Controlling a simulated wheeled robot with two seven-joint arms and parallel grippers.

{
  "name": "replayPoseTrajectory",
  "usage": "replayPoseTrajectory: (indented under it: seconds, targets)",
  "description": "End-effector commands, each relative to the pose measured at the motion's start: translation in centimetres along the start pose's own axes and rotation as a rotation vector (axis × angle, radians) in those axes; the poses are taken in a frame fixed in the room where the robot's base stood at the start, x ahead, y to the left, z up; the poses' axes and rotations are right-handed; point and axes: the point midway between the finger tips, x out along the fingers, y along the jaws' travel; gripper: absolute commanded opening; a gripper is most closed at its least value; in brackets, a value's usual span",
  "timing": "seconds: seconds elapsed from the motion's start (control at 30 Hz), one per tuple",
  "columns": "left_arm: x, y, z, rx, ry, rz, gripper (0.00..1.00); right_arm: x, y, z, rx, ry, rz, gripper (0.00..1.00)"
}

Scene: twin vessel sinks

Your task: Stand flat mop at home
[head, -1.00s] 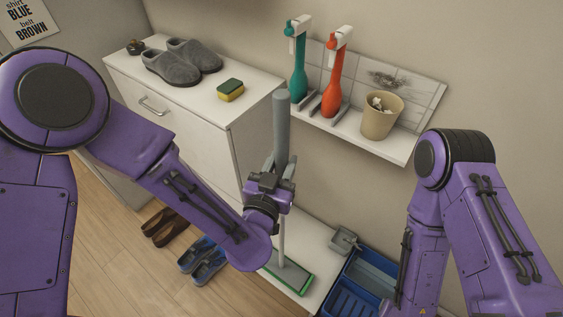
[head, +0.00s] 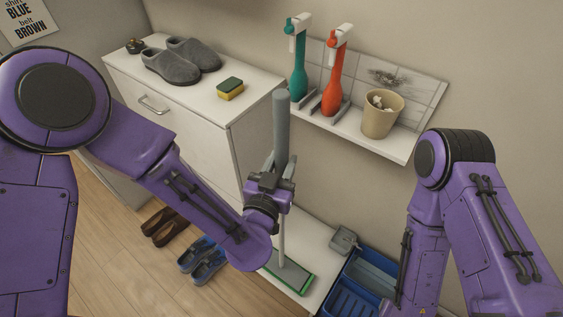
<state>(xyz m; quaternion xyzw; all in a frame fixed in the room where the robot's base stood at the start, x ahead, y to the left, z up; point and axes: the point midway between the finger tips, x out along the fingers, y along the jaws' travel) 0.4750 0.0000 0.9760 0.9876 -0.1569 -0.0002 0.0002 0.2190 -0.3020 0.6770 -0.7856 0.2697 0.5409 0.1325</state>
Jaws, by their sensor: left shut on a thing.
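The flat mop has a grey handle (head: 281,125), a thin pale pole and a flat grey-green head (head: 290,272). It stands close to upright, with its head on or just above a low white surface (head: 318,240); I cannot tell whether it touches. My left gripper (head: 277,172) is shut on the mop handle, around its lower part. The gripper and wrist hide part of the pole. My right arm is at the right, and its gripper is outside the frame.
A blue bin (head: 355,285) sits right of the mop head, with a grey dustpan-like piece (head: 345,240) behind it. A wall shelf (head: 350,137) holds teal and orange bottles and a beige cup (head: 381,117). A white cabinet (head: 180,130) carries slippers and a sponge. Shoes lie on the floor.

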Motion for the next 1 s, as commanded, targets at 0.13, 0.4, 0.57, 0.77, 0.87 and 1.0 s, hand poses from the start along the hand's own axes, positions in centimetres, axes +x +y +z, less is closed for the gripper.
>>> replayPoseTrajectory:
  seconds: [0.13,0.4,0.57,0.77,0.87,1.0]
  targets:
    - [0.1,0.0,0.2,0.0,0.003,0.0,0.0,0.3,0.0,0.1,0.0,0.0,0.0,0.66]
    - [0.1,0.0,0.7,0.0,0.003,-0.001,0.0,0.7,-0.1,0.3,0.0,0.0,0.0,0.66]
    - [0.1,0.0,1.0,0.001,0.003,-0.001,0.0,1.0,-0.1,0.4,0.0,0.0,0.0,0.66]
    - [0.1,0.0,1.4,0.001,0.003,-0.001,0.0,1.3,-0.1,0.5,0.0,0.0,0.0,0.66]
    - [0.1,0.0,1.6,0.001,0.003,-0.001,0.0,1.4,-0.1,0.6,0.0,0.0,0.0,0.66]
    - [0.1,0.0,1.8,0.0,0.003,-0.001,0.0,1.6,-0.1,0.7,0.0,0.0,0.0,0.66]
